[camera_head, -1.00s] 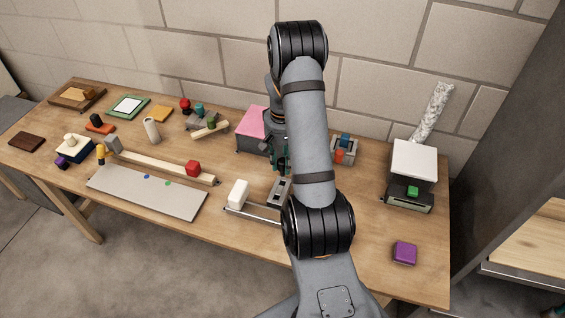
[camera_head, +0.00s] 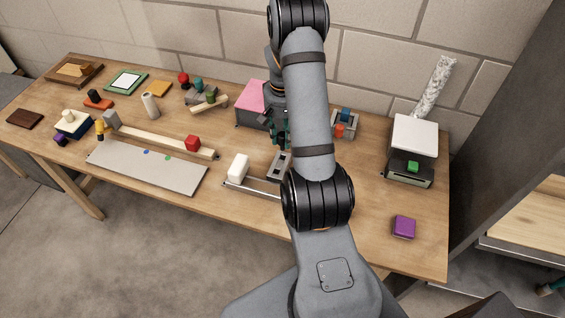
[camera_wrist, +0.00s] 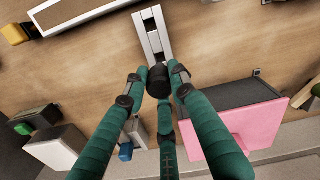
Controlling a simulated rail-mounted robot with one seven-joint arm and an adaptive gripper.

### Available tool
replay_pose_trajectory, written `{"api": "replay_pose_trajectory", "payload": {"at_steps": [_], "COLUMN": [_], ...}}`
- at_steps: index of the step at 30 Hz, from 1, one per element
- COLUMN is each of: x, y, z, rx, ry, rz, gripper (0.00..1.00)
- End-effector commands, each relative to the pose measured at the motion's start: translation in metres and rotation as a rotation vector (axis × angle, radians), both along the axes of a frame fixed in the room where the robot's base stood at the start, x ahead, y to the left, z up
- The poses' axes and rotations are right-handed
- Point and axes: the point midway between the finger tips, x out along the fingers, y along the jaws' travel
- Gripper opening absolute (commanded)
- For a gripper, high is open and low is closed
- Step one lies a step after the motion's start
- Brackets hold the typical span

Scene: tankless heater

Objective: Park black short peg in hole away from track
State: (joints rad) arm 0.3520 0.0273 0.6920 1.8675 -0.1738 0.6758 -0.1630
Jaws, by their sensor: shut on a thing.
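My gripper (camera_wrist: 159,76) has green fingers and is shut on the black short peg (camera_wrist: 158,79). In the wrist view the peg is at the near end of a narrow grey block (camera_wrist: 153,32) with dark slots. I cannot tell whether its lower end is in a hole or just above. In the head view the grey block (camera_head: 281,163) stands close to the metal track (camera_head: 256,188), which carries a white block (camera_head: 238,168). My gripper (camera_head: 281,138) is at the block's wall-side end, partly hidden by my arm.
A pink-topped box (camera_head: 251,98) stands close to my gripper on its left; it also shows in the wrist view (camera_wrist: 245,127). A block with blue and orange pegs (camera_head: 344,124) is on the right. A purple block (camera_head: 403,227) lies at the front right, with bare table around it.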

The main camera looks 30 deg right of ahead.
Motion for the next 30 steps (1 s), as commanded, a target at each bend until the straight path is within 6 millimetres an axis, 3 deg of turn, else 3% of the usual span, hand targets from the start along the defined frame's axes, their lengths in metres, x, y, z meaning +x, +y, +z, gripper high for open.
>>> {"api": "replay_pose_trajectory", "payload": {"at_steps": [30], "x": [0.0], "y": [0.0], "z": [-0.034], "rx": [0.0], "ry": [0.0], "rz": [0.0], "gripper": [0.0]}}
